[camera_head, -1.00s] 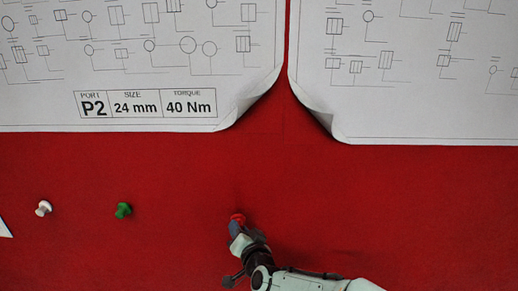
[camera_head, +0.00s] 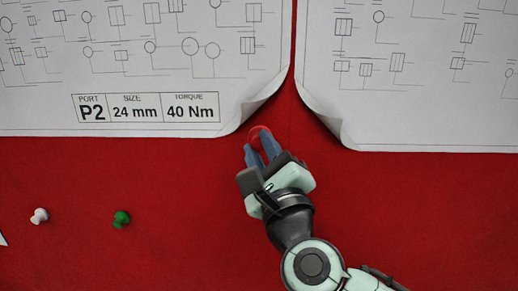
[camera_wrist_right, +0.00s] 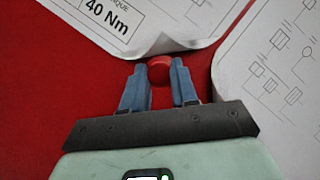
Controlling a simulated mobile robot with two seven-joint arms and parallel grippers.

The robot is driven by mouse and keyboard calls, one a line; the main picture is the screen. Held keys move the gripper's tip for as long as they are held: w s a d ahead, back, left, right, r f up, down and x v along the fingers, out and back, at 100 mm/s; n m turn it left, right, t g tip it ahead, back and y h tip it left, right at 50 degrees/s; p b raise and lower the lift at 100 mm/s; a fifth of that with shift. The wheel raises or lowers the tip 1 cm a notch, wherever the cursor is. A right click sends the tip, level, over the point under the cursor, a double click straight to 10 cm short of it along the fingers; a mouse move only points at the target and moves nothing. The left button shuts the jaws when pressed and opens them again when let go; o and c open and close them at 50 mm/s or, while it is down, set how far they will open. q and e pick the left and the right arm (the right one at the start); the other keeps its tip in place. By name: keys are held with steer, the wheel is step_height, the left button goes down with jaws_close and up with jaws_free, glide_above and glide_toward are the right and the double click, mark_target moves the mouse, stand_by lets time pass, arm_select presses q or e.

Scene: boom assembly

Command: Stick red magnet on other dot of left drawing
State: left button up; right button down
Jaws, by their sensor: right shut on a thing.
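The red magnet (camera_head: 260,135) is held between the fingertips of my right gripper (camera_head: 258,146), just below the curled lower right corner of the left drawing (camera_head: 150,60). In the right wrist view the red magnet (camera_wrist_right: 159,70) sits between the two blue-grey fingers (camera_wrist_right: 159,85), right under the curled corner. The left drawing's corner (camera_head: 255,108) curls up off the red board. No dot can be made out on the left drawing near that corner. My left gripper is not in view.
The right drawing (camera_head: 420,80) hangs beside it, its lower left corner (camera_head: 325,122) also curled. A white pin (camera_head: 39,216) and a green pin (camera_head: 121,219) are on the red board (camera_head: 180,250) at lower left. The board between pins and gripper is clear.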

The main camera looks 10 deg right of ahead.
steer(key=shift+s+r, duration=0.2)
steer(key=shift+r, duration=0.15)
steer(key=shift+w+d, duration=0.55)
steer(key=shift+w, duration=1.25)
steer(key=shift+w+d, duration=0.5)
steer(key=shift+w, duration=1.25)
steer(key=shift+w+d, duration=0.55)
steer(key=shift+w, duration=1.25)
steer(key=c, duration=0.8)
jaws_free()
